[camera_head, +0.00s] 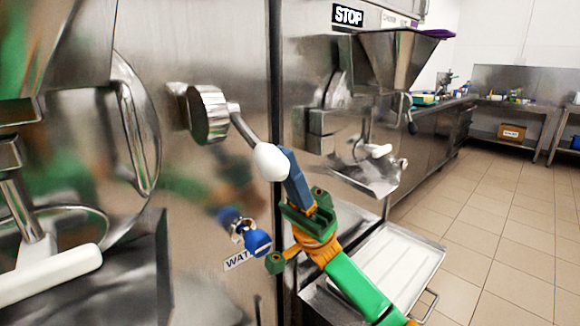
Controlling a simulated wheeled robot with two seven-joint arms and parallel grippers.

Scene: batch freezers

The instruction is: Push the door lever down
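A metal lever (244,128) with a white knob (271,161) angles down to the right from a round ridged metal hub (207,113) on the steel machine front. My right gripper (290,163), with blue fingers on a green and orange arm, comes up from the lower right. Its fingertips are at the right side of the white knob and look close to or touching it. The fingers overlap from this angle, so I cannot tell whether they are apart or closed. My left gripper is not in view.
A blue valve knob (257,242) sticks out below the lever. A white-handled bar (45,275) stands at lower left. A second machine with a hopper (395,58) and a white tray (385,265) is at right. Tiled floor (500,240) is clear beyond.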

